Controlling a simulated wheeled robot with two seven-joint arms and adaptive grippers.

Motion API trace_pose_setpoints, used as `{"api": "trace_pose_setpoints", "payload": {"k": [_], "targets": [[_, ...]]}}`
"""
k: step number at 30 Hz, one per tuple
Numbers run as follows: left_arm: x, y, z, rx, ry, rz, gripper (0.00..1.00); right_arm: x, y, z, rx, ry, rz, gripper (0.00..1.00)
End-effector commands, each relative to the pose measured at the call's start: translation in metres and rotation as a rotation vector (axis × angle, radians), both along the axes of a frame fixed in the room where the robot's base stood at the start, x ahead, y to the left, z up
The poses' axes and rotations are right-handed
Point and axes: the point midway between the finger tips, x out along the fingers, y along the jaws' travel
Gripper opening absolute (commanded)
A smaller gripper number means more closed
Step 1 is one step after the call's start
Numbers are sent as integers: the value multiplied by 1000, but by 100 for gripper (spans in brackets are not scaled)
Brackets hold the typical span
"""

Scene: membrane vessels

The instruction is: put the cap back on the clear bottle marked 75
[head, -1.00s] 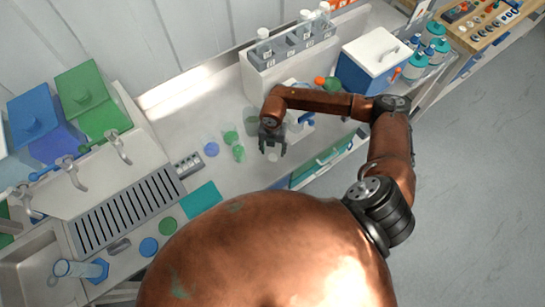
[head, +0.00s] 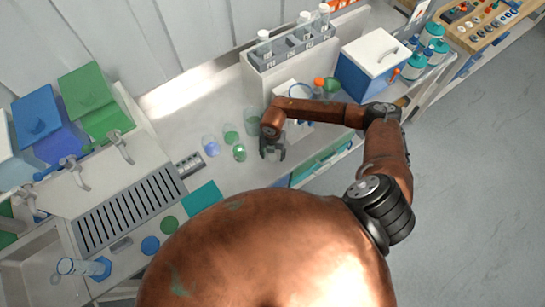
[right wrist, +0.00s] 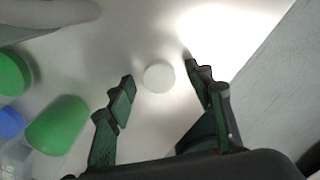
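A white round cap (right wrist: 159,77) lies on the bench, seen in the right wrist view. My right gripper (head: 273,156) is open and points down at the bench; in the right wrist view (right wrist: 159,72) its fingers stand on either side of the cap, apart from it. In the head view the gripper hides the cap. Clear white-topped bottles stand in a rack at the back, among them one at the left (head: 264,42) and others (head: 304,26) further right. I cannot read a 75 on any bottle. My left gripper is not in view.
Clear vessels with blue (head: 211,148) and green (head: 239,153) contents or tops stand left of the gripper. The white rack (head: 258,88) rises behind it. A blue box with a white lid (head: 362,75) stands to the right. The teal mat (head: 202,197) lies front left.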

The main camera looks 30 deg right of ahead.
Motion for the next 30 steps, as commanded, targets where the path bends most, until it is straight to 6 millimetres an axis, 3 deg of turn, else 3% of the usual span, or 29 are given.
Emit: {"api": "trace_pose_setpoints", "payload": {"k": [13,23,30], "targets": [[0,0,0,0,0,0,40,0,0,0,0,0,0,18],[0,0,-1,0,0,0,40,0,0,2,-1,-1,0,18],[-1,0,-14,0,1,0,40,2,0,27,0,-6,2,18]]}}
